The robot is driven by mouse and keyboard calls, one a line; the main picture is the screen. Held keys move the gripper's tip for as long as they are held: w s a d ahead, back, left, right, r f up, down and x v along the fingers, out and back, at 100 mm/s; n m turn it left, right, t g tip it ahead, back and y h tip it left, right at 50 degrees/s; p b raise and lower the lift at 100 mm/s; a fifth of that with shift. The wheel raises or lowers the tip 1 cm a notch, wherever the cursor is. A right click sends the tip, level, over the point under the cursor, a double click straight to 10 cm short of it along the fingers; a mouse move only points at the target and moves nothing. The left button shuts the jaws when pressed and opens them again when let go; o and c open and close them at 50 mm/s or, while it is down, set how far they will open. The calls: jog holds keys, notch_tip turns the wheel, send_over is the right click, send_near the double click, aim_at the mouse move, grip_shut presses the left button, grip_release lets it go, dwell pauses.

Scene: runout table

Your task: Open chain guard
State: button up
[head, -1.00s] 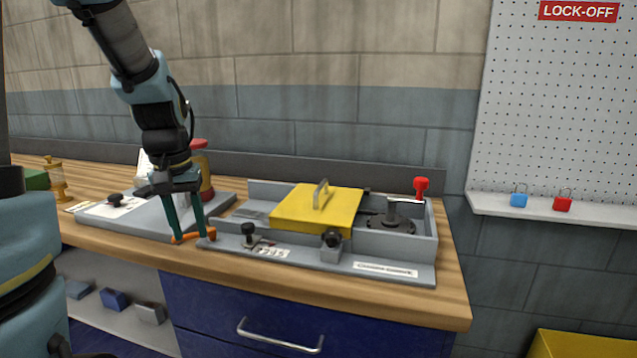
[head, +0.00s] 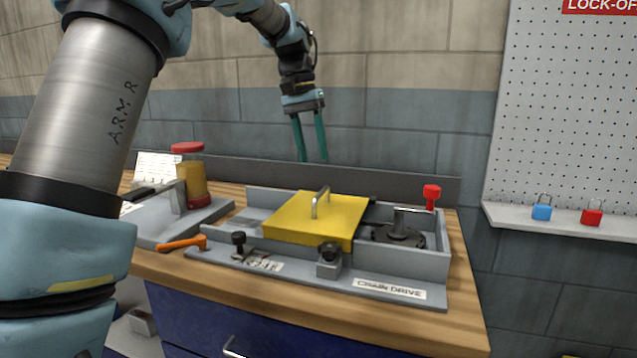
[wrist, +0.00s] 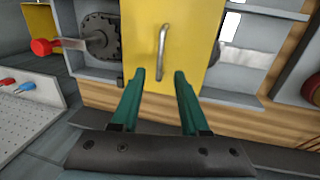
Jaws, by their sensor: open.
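The chain guard (head: 290,222) is a flat yellow cover lying over the middle of the grey chain drive housing (head: 395,287). A metal handle (head: 320,202) stands up from its top. The guard looks closed. My gripper (head: 313,160) is open and empty, above and behind the guard, apart from it. In the wrist view my green fingers (wrist: 158,75) point toward the yellow guard (wrist: 190,50), with the handle (wrist: 163,50) just beyond and between the tips. A black knob on a block (head: 328,253) sits at the guard's front edge.
An orange lever (head: 183,244) and a black knob (head: 238,239) are at the housing's front left. A red-knobbed lever (head: 432,194) stands at its right by a sprocket (head: 398,237). A red-and-yellow cylinder (head: 190,175) is at the left. Blue and red padlocks sit on the right shelf.

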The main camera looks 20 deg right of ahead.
send_over(318, 210)
notch_tip(318, 210, down, 8)
jog(key=shift+d+r, duration=0.1)
jog(key=shift+r, duration=0.15)
grip_shut()
jog(key=shift+p, duration=0.3)
dwell(1.1)
